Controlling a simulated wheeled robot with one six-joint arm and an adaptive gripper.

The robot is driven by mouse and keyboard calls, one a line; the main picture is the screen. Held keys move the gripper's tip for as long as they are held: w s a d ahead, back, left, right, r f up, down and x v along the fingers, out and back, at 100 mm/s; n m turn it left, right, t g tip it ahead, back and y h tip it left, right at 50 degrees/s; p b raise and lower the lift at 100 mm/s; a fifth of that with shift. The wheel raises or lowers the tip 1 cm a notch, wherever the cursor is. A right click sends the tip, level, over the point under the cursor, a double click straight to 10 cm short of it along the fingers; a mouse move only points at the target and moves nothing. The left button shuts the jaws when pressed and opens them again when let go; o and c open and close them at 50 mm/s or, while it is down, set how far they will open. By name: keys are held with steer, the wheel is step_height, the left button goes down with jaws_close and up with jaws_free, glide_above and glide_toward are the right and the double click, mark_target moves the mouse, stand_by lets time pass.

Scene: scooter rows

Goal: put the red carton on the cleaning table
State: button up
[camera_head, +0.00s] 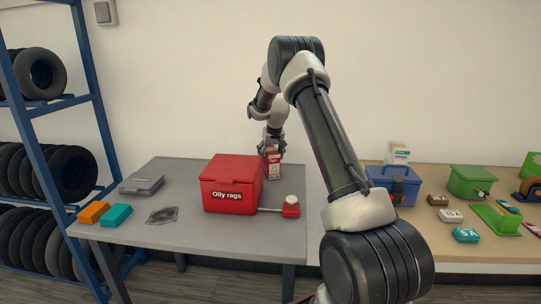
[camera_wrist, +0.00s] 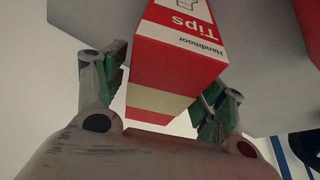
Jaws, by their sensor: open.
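The red carton (camera_head: 272,163) with white bands stands upright at the back of the grey table (camera_head: 180,236), just right of the red rag box. In the wrist view the same carton (camera_wrist: 180,50) shows the words "Handmoor Tips". My gripper (camera_head: 271,142) is over the top of the carton. In the wrist view its green-padded fingers (camera_wrist: 164,92) are open, one on each side of the carton, with a gap visible at the left finger. Contact at the right finger is hard to tell. No label shows which table is the cleaning table.
The red rag box (camera_head: 231,184) and a small red can (camera_head: 291,207) stand close in front of the carton. A wooden table (camera_head: 435,238) at the right holds a blue toolbox (camera_head: 394,186) and green boxes. A tyre rack (camera_head: 62,100) stands at left. The grey table's front is partly clear.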

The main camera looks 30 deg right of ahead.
steer(key=a+v, duration=0.1)
steer(key=v, duration=1.4)
steer(key=s+a+r, duration=0.5)
steer(key=s+r, duration=0.4)
steer(key=s, duration=0.4)
steer(key=s+a+r+n, duration=0.1)
steer(key=s+a+r, duration=0.1)
steer(key=s, duration=0.6)
steer(key=s+a+r+n, duration=0.1)
steer(key=s+a+r, duration=0.1)
steer(key=s, duration=0.7)
steer(key=s+a+f, duration=0.1)
steer(key=s+f, duration=0.1)
steer(key=s, duration=0.6)
steer(key=s+a+f, duration=0.1)
steer(key=s+f, duration=0.2)
steer(key=s, duration=0.6)
steer(key=shift+a+y, duration=0.3)
steer(key=shift+y, duration=0.1)
